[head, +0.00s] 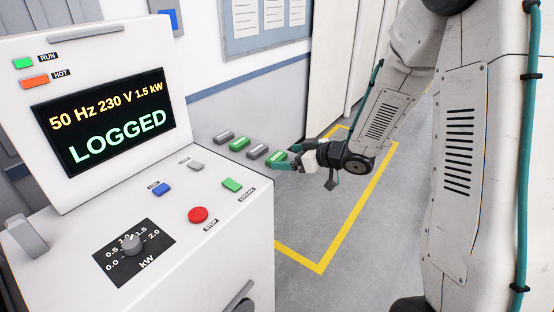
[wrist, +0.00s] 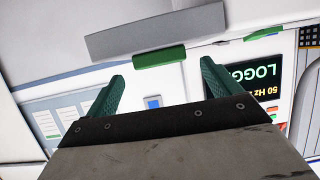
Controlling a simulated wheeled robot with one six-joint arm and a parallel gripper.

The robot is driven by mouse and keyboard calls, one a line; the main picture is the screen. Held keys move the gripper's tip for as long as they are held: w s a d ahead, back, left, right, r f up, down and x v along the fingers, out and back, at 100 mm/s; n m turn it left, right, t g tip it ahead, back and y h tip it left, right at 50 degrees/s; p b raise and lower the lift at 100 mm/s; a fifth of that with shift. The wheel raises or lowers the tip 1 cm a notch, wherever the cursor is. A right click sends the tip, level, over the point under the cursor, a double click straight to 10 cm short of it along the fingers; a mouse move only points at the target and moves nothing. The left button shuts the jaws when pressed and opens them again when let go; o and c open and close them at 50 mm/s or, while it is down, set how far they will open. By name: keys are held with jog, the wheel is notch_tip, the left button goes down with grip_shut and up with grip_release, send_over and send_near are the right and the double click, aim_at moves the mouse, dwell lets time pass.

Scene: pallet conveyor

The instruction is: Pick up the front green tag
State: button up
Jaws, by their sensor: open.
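The front green tag (head: 276,156) is the nearest of a short row of tags to the right of the console, in the head view. My gripper (head: 295,154) is beside its right end, fingers pointing toward the row. In the wrist view my gripper (wrist: 162,70) is open, its two teal fingers wide apart with nothing between them. A green tag (wrist: 159,58) and a larger grey tag (wrist: 155,31) show beyond the fingertips there. I cannot tell whether that green tag is the front one. No contact is visible.
The row also holds another green tag (head: 239,144) and grey tags (head: 257,151). The white console (head: 245,215) stands close on the left, with a screen (head: 108,123) reading LOGGED and a red button (head: 198,215). Floor with yellow line (head: 338,240) is clear.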

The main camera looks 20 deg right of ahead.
aim_at(276, 156)
jog(key=x, duration=0.3)
jog(key=shift+w+a+f, duration=0.1)
jog(key=shift+w+a, duration=0.05)
jog(key=shift+a, duration=0.05)
jog(key=shift+c, duration=0.3)
jog(key=c, duration=1)
